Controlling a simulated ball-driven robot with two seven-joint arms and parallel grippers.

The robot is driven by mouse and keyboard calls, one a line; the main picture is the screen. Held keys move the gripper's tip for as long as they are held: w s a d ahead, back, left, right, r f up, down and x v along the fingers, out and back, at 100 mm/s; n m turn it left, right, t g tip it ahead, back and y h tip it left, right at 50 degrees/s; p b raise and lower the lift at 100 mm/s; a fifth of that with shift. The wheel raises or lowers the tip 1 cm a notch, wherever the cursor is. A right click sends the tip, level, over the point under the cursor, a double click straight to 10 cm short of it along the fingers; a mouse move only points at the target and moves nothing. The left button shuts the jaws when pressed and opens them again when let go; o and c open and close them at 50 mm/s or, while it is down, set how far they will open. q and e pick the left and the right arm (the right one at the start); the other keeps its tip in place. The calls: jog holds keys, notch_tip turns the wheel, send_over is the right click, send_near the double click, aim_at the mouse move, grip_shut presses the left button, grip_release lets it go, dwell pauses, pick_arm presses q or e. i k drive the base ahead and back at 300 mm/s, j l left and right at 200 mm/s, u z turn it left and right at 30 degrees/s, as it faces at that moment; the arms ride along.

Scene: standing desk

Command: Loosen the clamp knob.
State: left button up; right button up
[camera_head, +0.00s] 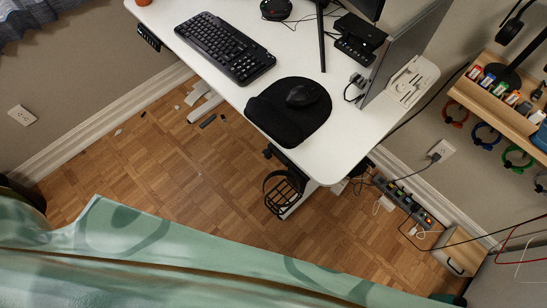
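A black wire basket holder (285,191) hangs at the front edge of the white desk (340,140), below the mouse pad. A small dark part (269,153) shows at the desk edge just above it. It may belong to a clamp, but it is too small to tell whether it is the knob. Much of the area under the desk edge is hidden by the desktop. Neither of my grippers shows in this view.
A keyboard (225,47) and a black mouse pad (272,117) with a mouse (303,94) lie on the desk. Green patterned fabric (180,255) covers the foreground. A power strip (403,200) with cables lies at right. Parquet floor (185,180) is mostly clear.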

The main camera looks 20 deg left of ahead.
aim_at(267, 154)
jog(key=j+z, duration=0.1)
jog(key=z, duration=0.4)
jog(key=j+z, duration=0.1)
jog(key=z, duration=0.4)
jog(key=j+z, duration=0.1)
jog(key=z, duration=0.4)
jog(key=k+j+z, duration=0.1)
jog(key=j+z, duration=0.2)
jog(key=j, duration=0.15)
jog(key=k+j+z, duration=0.1)
jog(key=j+z, duration=0.2)
jog(key=k+j+z, duration=0.15)
jog(key=j+z, duration=0.15)
jog(key=j, duration=0.2)
jog(key=k+j+z, duration=0.3)
jog(key=i+j, duration=0.1)
